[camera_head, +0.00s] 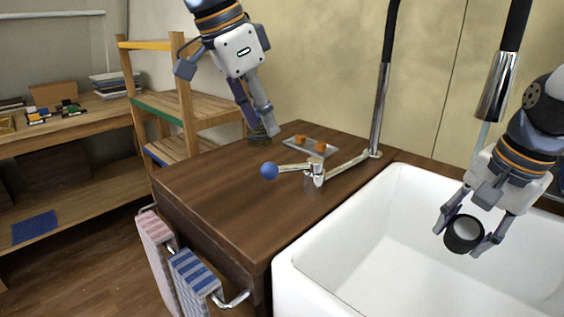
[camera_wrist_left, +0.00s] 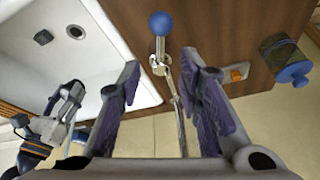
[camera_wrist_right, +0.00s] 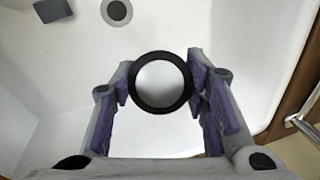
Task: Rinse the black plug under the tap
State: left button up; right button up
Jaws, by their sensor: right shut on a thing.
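The black plug (camera_head: 463,233), a black ring with a pale middle, is held between the fingers of my right gripper (camera_head: 463,228) over the white sink (camera_head: 345,260). It shows between the fingertips in the right wrist view (camera_wrist_right: 137,93). The tap's metal spout (camera_head: 497,85) hangs above and right of the plug. A pale bluish streak, seemingly water, runs down from it behind my right gripper. The tap lever ends in a blue ball (camera_head: 269,170), also in the left wrist view (camera_wrist_left: 161,24). My left gripper (camera_head: 261,130) is open and empty above the wooden counter (camera_head: 215,185).
A jar with a blue lid (camera_wrist_left: 285,58) stands on the counter, partly behind my left gripper in the head view. A small tray with orange pieces (camera_head: 311,147) lies nearby. A dark block (camera_wrist_left: 43,37) and the drain (camera_wrist_left: 75,32) show in the sink. Striped towels (camera_head: 193,275) hang in front.

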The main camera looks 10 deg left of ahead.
aim_at(293, 167)
pick_arm(q)
jog(key=x, duration=1)
jog(key=shift+w+f, duration=0.15)
jog(key=shift+f, duration=0.2)
